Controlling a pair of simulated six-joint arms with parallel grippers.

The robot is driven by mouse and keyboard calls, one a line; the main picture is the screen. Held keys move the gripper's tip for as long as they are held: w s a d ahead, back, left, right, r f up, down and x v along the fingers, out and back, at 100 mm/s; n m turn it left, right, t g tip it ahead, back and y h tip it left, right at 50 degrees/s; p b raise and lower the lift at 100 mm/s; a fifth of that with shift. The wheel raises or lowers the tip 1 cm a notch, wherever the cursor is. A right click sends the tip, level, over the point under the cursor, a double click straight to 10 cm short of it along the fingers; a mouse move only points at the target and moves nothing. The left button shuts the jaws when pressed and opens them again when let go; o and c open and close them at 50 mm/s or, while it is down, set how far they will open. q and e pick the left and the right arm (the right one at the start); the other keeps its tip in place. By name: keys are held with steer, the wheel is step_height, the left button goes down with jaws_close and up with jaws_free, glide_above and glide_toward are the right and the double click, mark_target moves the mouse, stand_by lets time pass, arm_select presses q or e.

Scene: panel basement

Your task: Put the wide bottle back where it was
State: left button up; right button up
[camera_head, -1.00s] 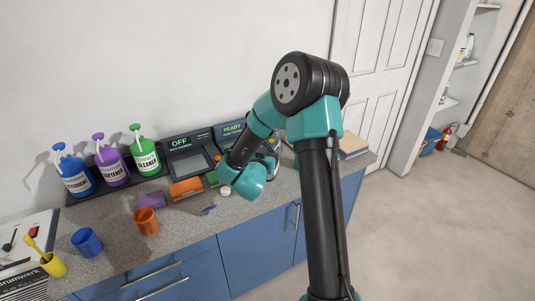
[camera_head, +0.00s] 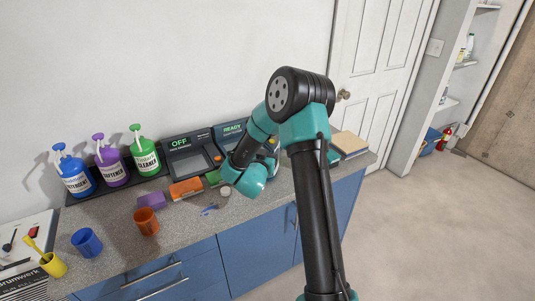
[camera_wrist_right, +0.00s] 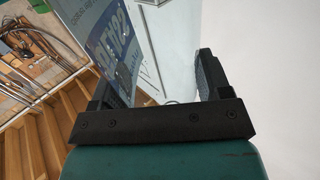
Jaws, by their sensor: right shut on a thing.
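My right gripper (camera_wrist_right: 160,85) shows in the right wrist view with its two black fingers apart and shut on a pale, smooth thing (camera_wrist_right: 165,40) with blue, lettered printing. I take it to be the wide bottle, but its outline is too cropped to be sure. In the head view my right arm's wrist hangs over the counter's right part, in front of the dark pad marked READY (camera_head: 232,129). The wrist and arm hide the fingertips and most of the held thing there. My left gripper is not in view.
Blue (camera_head: 74,177), purple (camera_head: 111,171) and green (camera_head: 145,158) pump bottles stand on a dark shelf (camera_head: 128,181) at the back left. The OFF pad (camera_head: 187,155) is beside them. Orange (camera_head: 146,222), blue (camera_head: 87,242) and yellow (camera_head: 53,264) cups stand in front. Sponges (camera_head: 186,188) lie mid-counter.

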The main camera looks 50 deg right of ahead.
steer(key=shift+f, duration=0.2)
steer(key=o, duration=1.1)
steer(key=shift+o, duration=0.2)
steer(key=shift+r, duration=0.15)
steer(key=v, duration=1.2)
steer(key=shift+s, duration=0.15)
